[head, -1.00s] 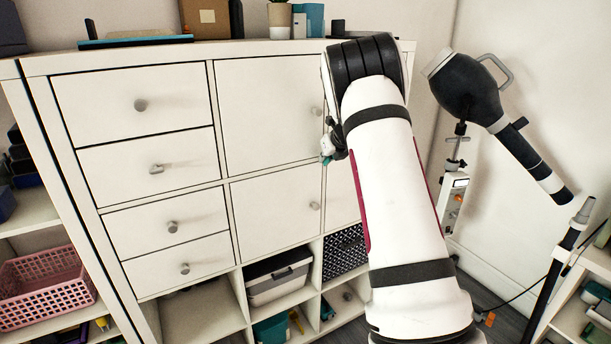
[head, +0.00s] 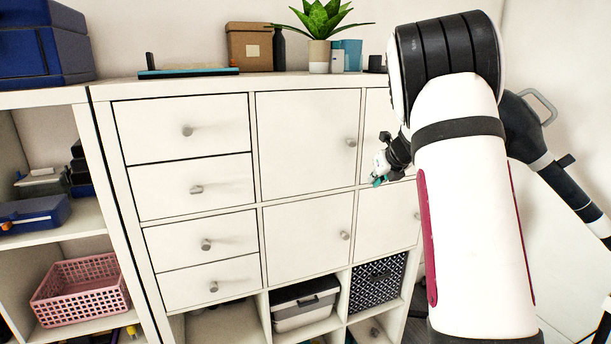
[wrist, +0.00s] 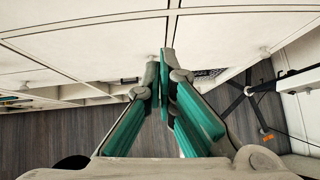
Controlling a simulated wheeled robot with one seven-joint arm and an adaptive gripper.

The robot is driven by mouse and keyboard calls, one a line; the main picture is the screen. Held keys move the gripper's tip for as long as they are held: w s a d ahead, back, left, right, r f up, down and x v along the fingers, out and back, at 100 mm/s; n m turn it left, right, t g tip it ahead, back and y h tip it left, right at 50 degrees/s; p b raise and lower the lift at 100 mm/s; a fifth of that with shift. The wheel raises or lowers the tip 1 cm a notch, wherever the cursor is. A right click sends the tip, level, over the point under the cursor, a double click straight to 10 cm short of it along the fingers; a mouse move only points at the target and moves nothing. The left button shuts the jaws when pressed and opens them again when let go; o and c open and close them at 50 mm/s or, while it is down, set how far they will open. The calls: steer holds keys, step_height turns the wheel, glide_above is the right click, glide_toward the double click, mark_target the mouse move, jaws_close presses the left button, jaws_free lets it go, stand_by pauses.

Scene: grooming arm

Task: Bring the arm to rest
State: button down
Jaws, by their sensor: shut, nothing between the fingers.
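My gripper (wrist: 159,85) shows in the wrist view with its teal-sided fingers together and nothing between them. In the head view my gripper (head: 376,182) is small and partly hidden behind my white arm, in front of the white cabinet (head: 262,85). My arm stands bent at the right of the head view, its black joint up high. In the wrist view the fingertips point toward the pale cabinet fronts (wrist: 90,60). I cannot tell how far apart they are.
A potted plant (head: 319,55) and a brown box (head: 249,47) stand on the cabinet top. A pink basket (head: 80,290) sits on the left shelf. A dark device with a handle (head: 520,130) is behind my arm at right. Grey floor (wrist: 60,135) shows below.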

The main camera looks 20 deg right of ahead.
steer(key=s+a+r+m+t+h, duration=0.1)
steer(key=a+r+m+t+h, duration=0.3)
steer(key=r+m, duration=0.7)
steer(key=s+a+r+m+g, duration=0.1)
steer(key=s+a+r+m, duration=0.5)
steer(key=s+r+m, duration=0.15)
steer(key=s+a+f+m+g+y, duration=0.2)
steer(key=s+a+f+m, duration=0.2)
steer(key=s+a, duration=0.4)
steer(key=s+a+f+m+g+y, duration=0.1)
steer(key=s+a+f+m, duration=0.3)
steer(key=s, duration=0.7)
steer(key=s+a+f+m+g+y, duration=0.2)
steer(key=s+a+f+m+g, duration=0.1)
steer(key=s+a+m, duration=0.4)
steer(key=s+a+f, duration=0.1)
steer(key=s+a, duration=0.2)
steer(key=a, duration=0.2)
steer(key=shift+s+a+f+y, duration=0.15)
steer(key=shift+s+a+y, duration=0.1)
steer(key=shift+a+y, duration=0.1)
steer(key=shift+m, duration=0.25)
